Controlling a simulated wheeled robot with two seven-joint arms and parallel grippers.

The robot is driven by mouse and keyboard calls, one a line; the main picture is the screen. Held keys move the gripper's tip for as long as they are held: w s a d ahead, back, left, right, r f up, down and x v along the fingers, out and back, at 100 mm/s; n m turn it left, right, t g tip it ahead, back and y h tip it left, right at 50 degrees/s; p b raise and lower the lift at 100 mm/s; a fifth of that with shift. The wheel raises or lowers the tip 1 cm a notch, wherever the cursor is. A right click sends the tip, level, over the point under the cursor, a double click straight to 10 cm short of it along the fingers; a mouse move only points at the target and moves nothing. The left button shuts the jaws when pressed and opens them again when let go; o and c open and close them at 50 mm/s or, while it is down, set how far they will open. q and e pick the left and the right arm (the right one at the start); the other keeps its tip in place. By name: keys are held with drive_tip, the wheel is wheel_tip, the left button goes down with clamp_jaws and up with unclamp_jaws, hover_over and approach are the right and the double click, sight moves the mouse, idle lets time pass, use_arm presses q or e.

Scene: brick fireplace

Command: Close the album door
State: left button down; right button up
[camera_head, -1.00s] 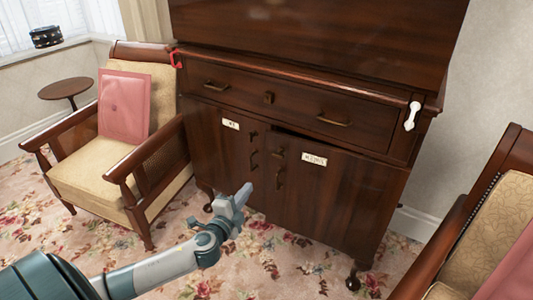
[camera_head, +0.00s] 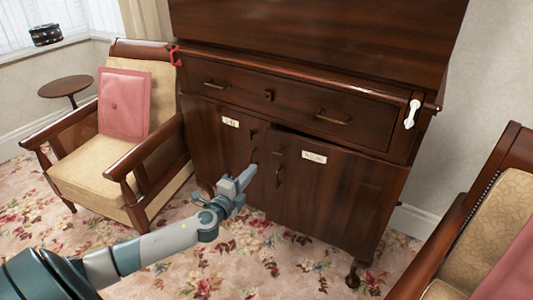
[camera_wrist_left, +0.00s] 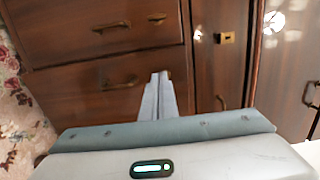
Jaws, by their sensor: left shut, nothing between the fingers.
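The dark wood cabinet (camera_head: 290,95) has two lower doors with small pale labels. The right door (camera_head: 325,195) carries a label (camera_head: 314,157) that is too blurred to read for sure. A dark gap along its top edge shows it stands slightly ajar. The left door (camera_head: 212,150) looks flush. My left gripper (camera_head: 248,172) is shut and empty, low in front of the left door near the middle handles (camera_head: 278,176). In the left wrist view its closed fingers (camera_wrist_left: 160,88) point at the brown wood front with brass handles (camera_wrist_left: 120,84). Whether they touch it cannot be told.
A cream armchair (camera_head: 85,175) with a pink cushion (camera_head: 123,105) stands left of the cabinet. Another armchair (camera_head: 455,245) is at the right edge. A white hanging object (camera_head: 411,114) is at the drawer's right end. Flowered carpet (camera_head: 270,262) is open in front.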

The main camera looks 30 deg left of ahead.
sight(271, 147)
use_arm(q)
drive_tip(key=w, duration=0.8)
drive_tip(key=w+a, duration=0.1)
drive_tip(key=w, duration=0.2)
drive_tip(key=shift+w+a, duration=0.1)
drive_tip(key=shift+w, duration=0.3)
